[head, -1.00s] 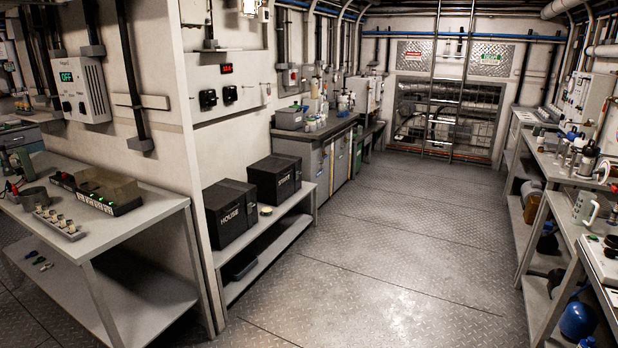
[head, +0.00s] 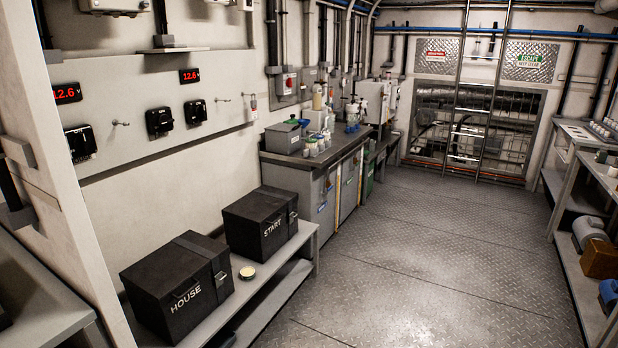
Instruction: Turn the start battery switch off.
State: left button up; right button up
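Several black rotary switches sit on the pale wall panel (head: 225,108) at the left. One switch (head: 81,143) is at the far left under a red 12.6 V display (head: 67,93). A middle switch (head: 159,121) and a right switch (head: 196,112) sit side by side, below a second red 12.6 V display (head: 190,76). I cannot read labels on the switches or tell their positions. The black START battery box (head: 258,222) stands on the low shelf, behind the black HOUSE box (head: 175,290). Neither gripper shows in the head view.
The low grey shelf (head: 262,283) runs along the wall below the panel, with a small round tin (head: 247,272) on it. A cabinet bench (head: 340,165) stands beyond. The metal floor (head: 420,270) is clear; shelving (head: 590,270) lines the right.

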aim_at(200, 111)
jog(key=i, duration=2.15)
